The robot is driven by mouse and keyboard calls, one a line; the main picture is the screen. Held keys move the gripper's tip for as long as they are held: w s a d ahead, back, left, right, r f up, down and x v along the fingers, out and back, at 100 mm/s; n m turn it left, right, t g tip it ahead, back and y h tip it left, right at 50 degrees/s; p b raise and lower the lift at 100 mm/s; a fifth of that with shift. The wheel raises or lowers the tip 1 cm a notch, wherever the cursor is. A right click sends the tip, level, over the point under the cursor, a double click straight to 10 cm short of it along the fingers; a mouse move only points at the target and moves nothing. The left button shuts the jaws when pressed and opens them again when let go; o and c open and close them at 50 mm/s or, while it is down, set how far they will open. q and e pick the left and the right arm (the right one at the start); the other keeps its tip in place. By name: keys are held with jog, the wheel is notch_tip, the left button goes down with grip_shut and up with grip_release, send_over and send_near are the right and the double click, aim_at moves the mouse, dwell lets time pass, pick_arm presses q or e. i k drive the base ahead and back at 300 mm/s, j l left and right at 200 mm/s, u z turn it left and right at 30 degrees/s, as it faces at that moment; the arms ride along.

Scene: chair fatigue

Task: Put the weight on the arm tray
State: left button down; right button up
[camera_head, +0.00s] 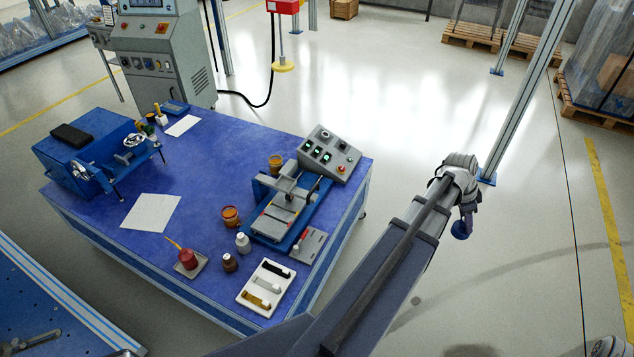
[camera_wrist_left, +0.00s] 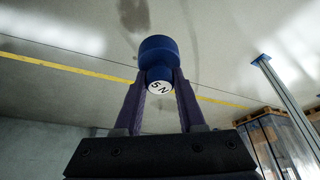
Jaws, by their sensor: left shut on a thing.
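The weight (camera_head: 461,229) is a small blue round piece, held in the air beyond the right side of the blue table. In the left wrist view the weight (camera_wrist_left: 158,52) has a wide head, a narrow neck and a white end face marked "5 N". My left gripper (camera_head: 467,212) is shut on it; in the wrist view the two dark fingers (camera_wrist_left: 160,92) pinch its lower end from both sides. Bare floor lies below it in the head view. I cannot pick out the arm tray with certainty in either view. My right gripper is not in view.
The blue table (camera_head: 95,205) carries a blue test rig (camera_head: 262,228), a grey control box (camera_head: 328,155), jars and a white sample tray (camera_head: 246,298). A metal post (camera_head: 515,90) stands behind my left gripper. Wrapped pallets (camera_head: 600,60) stand at the right. The floor between is clear.

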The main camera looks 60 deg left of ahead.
aim_at(285, 185)
jog(key=i+u, duration=0.4)
jog(key=i, duration=0.15)
jog(key=i+l+u, duration=0.15)
jog(key=i+u, duration=0.3)
jog(key=i+j+u, duration=0.2)
jog(key=u, duration=0.25)
jog(key=i+u, duration=0.7)
jog(key=u, duration=0.15)
jog(key=i+l+u, duration=0.1)
jog(key=i+u, duration=0.2)
jog(key=u, duration=0.15)
